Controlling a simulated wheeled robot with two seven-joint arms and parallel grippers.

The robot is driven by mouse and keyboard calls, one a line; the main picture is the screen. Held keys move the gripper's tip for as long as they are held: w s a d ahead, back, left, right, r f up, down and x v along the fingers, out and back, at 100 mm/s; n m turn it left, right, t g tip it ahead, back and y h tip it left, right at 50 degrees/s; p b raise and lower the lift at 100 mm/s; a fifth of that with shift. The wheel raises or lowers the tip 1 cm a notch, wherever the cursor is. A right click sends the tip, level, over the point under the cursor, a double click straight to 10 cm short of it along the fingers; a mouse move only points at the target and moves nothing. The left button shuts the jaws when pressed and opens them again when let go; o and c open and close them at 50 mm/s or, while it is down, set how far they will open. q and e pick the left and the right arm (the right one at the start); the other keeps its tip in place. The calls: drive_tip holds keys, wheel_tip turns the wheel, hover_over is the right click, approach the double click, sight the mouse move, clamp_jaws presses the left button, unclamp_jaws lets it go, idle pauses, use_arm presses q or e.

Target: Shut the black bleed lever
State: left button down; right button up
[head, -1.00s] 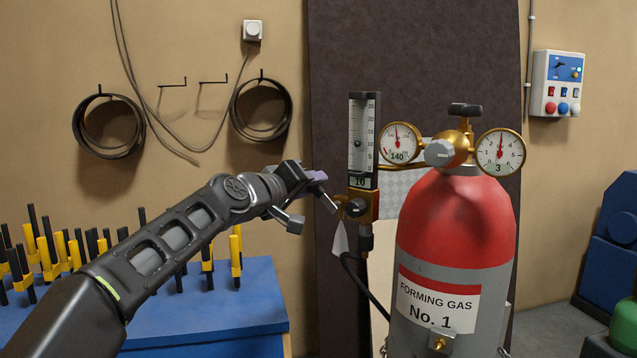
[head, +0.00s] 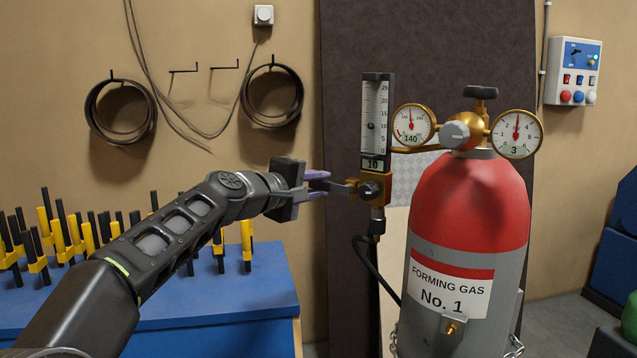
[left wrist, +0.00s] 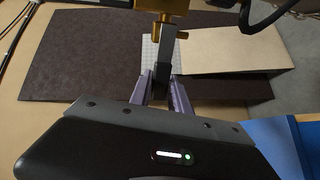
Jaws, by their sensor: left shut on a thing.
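The black bleed lever (head: 340,187) sticks out to the left, roughly level, from the brass block (head: 376,178) under the flow meter. In the left wrist view the lever (left wrist: 162,72) runs from the brass fitting (left wrist: 165,8) down between my fingers. My left gripper (head: 321,184) comes in from the left and is shut on the lever's outer end; its purple-grey fingers (left wrist: 160,92) flank it. The fingers hide the lever's tip. My right gripper is not in view.
The flow meter (head: 375,115) stands left of the red-topped gas cylinder (head: 470,205) with its gauges (head: 516,134). A black hose (head: 370,262) hangs below the brass block. A blue bench (head: 215,300) with yellow and black clamps is at lower left. A dark panel (head: 340,60) stands behind.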

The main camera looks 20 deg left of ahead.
use_arm(q)
drive_tip(key=shift+f, duration=0.5)
drive_tip(key=c, duration=1.6)
unclamp_jaws()
drive_tip(key=shift+o, duration=0.5)
drive_tip(key=shift+r, duration=0.15)
drive_tip(key=shift+r, duration=0.15)
drive_tip(key=b+v, duration=0.2)
drive_tip(key=v, duration=0.5)
drive_tip(key=shift+s, duration=0.4)
drive_tip(key=shift+a, duration=0.1)
